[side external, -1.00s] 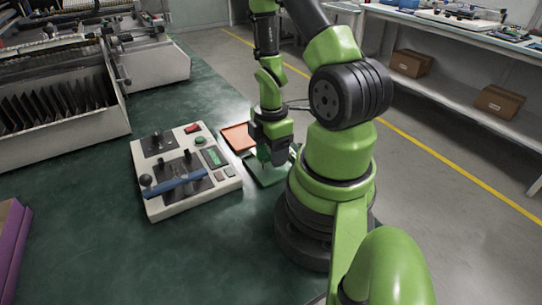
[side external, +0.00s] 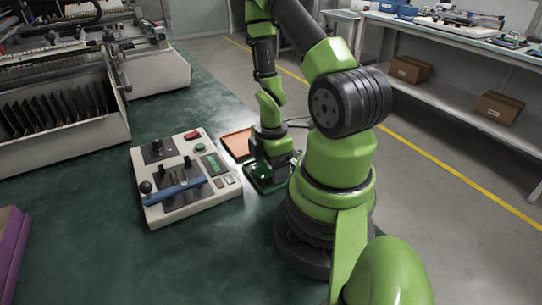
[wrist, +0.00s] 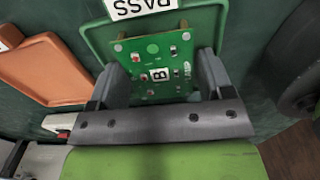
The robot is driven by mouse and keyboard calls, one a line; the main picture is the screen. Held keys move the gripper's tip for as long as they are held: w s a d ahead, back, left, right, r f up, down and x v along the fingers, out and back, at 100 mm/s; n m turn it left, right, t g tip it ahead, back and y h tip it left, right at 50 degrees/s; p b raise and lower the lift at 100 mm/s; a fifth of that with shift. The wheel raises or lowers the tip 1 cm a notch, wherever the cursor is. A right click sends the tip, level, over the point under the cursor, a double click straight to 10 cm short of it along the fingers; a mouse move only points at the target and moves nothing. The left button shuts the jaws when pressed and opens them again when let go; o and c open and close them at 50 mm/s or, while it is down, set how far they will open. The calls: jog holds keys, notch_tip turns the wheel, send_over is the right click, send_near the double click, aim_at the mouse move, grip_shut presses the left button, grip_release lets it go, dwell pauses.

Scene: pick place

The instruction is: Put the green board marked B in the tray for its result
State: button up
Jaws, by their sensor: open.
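The green board marked B (wrist: 152,48) shows in the wrist view, its white B label facing the camera. It lies between the two fingers of my gripper (wrist: 162,70), over the green tray (wrist: 97,39) with a PASS label. My gripper is open around the board; contact with the fingers is not clear. In the side external view my gripper (side external: 268,178) is low at the green tray (side external: 252,185). There the board is hard to make out. An orange tray (wrist: 42,68) lies beside the green one; it also shows in the side external view (side external: 236,143).
A white test fixture (side external: 222,196) with a blue-handled lever, a small screen and red and green buttons stands left of the trays. A rack of dark boards (side external: 65,115) is at the back left. A purple box edge (side external: 12,250) is at the front left. The green table between is clear.

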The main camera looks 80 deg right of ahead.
notch_tip(320, 180, up, 12)
jog(key=w+a+r+m+t, duration=0.45)
jog(key=a+r+m, duration=0.3)
jog(key=r, duration=0.35)
jog(key=s+a+r+m+t+y, duration=0.2)
jog(key=s+a+r+m, duration=0.1)
jog(key=a+r+m, duration=0.2)
jog(key=a+r, duration=0.2)
jog(key=a, duration=0.2)
jog(key=shift+s+a+r+t, duration=0.2)
jog(key=shift+s+r+t, duration=0.1)
jog(key=shift+r+t, duration=0.05)
